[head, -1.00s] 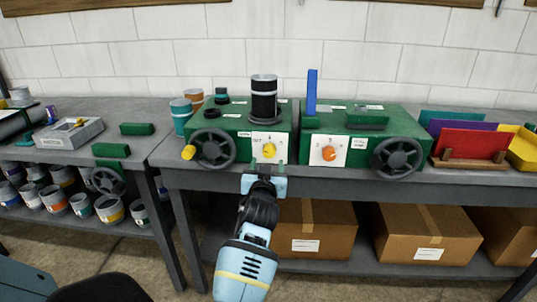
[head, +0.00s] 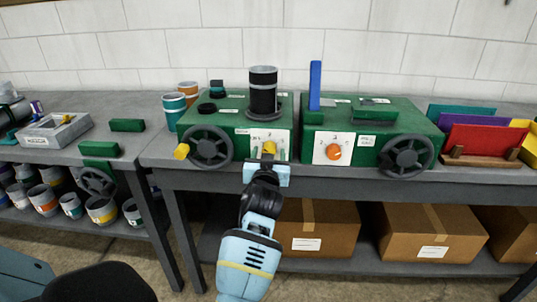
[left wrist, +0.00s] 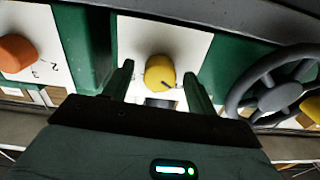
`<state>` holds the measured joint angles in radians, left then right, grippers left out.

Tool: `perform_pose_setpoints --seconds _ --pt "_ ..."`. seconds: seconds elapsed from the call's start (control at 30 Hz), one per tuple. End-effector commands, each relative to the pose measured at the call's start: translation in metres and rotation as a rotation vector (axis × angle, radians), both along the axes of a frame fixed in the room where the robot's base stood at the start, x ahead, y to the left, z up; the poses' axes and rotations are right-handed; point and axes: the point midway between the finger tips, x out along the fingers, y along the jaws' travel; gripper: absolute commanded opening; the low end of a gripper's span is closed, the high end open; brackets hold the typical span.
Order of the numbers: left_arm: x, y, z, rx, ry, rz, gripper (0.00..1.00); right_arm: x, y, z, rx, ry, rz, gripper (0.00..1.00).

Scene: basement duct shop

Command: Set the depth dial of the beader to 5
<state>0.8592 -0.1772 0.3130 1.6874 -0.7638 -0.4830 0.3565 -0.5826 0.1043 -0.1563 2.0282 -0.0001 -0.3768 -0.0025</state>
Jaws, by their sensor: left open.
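Two green machines stand side by side on the bench; their nameplates are too small to read, so I cannot tell by label which is the beader. The left machine (head: 222,123) has a yellow dial (head: 269,148) on a white plate with small marks. My left gripper (head: 268,159) is at this dial, open. In the left wrist view its fingers (left wrist: 160,84) stand either side of the yellow dial (left wrist: 160,73), with gaps visible. The dial's dark pointer line slants to the lower right there; its numbers are not legible. My right gripper is not in view.
The right machine (head: 377,119) has an orange dial (head: 334,152) and a handwheel (head: 406,156). Another handwheel (head: 210,148) is left of the yellow dial, and shows close to the fingers in the left wrist view (left wrist: 275,88). Cardboard boxes (head: 432,236) sit below the bench.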

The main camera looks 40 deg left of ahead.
Motion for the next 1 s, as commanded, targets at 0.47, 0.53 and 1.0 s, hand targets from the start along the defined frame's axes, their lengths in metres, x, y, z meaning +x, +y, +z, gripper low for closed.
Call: perform_pose_setpoints --seconds 0.47,0.53,1.0 --pt "0.0 0.0 0.0 0.001 0.001 0.0 0.13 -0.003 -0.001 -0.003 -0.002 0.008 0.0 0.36" --pt "0.0 0.0 0.0 0.006 0.004 0.0 0.13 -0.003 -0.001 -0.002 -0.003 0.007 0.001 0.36" --pt "0.0 0.001 0.002 0.211 0.129 0.001 0.13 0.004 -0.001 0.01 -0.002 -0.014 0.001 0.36"
